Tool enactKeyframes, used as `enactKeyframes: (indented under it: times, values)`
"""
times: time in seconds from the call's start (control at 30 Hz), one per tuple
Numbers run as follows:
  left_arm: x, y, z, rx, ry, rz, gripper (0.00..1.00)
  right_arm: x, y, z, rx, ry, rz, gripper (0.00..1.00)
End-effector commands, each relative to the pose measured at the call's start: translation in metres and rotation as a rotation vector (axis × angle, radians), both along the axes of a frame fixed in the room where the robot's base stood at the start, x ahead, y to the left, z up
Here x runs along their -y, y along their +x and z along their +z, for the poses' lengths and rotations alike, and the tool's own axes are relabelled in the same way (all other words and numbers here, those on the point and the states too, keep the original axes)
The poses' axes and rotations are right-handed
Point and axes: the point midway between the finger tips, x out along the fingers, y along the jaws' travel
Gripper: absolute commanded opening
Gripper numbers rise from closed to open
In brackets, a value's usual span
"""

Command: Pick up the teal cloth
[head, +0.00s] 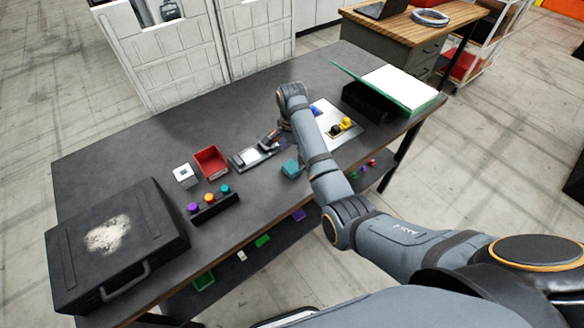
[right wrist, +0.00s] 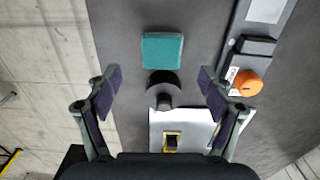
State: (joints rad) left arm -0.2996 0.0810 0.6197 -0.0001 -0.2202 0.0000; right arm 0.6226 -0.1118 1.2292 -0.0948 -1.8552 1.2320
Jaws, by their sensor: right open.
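The teal cloth (head: 292,169) lies on the dark table near its front edge, beside my right arm in the head view. In the right wrist view the cloth (right wrist: 162,50) is a flat, neat square at the upper middle, beyond my fingertips and apart from them. My right gripper (right wrist: 162,88) is open, its two fingers spread wide with nothing gripped. In the head view my right gripper (head: 273,140) is over the table, close to a grey device. My left gripper is not in view.
A round black part (right wrist: 163,84) sits just below the cloth in the wrist view. An orange knob (right wrist: 246,82) is to its right.

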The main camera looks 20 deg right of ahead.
Motion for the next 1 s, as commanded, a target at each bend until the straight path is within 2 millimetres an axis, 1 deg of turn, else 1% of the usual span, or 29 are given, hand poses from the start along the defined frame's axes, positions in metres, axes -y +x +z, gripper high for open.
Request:
enactKeyframes:
  times: [0.1,0.2,0.27,0.4,0.5,0.53,0.63,0.8,1.0]
  values:
    - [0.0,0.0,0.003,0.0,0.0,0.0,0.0,0.0,0.0,-0.009,-0.001,0.0,0.0,0.81]
    - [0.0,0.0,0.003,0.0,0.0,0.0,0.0,0.0,0.0,-0.011,0.001,0.0,0.0,0.81]
    - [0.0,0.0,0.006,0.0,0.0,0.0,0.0,0.001,0.0,-0.015,-0.001,0.0,0.001,0.81]
    - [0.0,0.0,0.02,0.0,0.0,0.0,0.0,0.002,0.002,-0.036,-0.004,-0.001,0.001,0.81]
    - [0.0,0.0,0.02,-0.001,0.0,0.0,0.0,0.002,0.002,-0.054,-0.002,0.0,0.001,0.81]
    - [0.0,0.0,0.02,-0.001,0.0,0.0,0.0,0.002,0.003,-0.057,-0.001,0.0,0.001,0.81]
    - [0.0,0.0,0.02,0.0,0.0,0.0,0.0,0.002,0.003,-0.063,0.001,0.0,0.001,0.81]
    - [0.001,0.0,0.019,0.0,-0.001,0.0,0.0,0.002,0.003,-0.063,0.002,0.001,0.001,0.81]
    - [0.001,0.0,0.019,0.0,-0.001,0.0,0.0,0.001,0.003,-0.063,0.002,0.001,0.001,0.54]
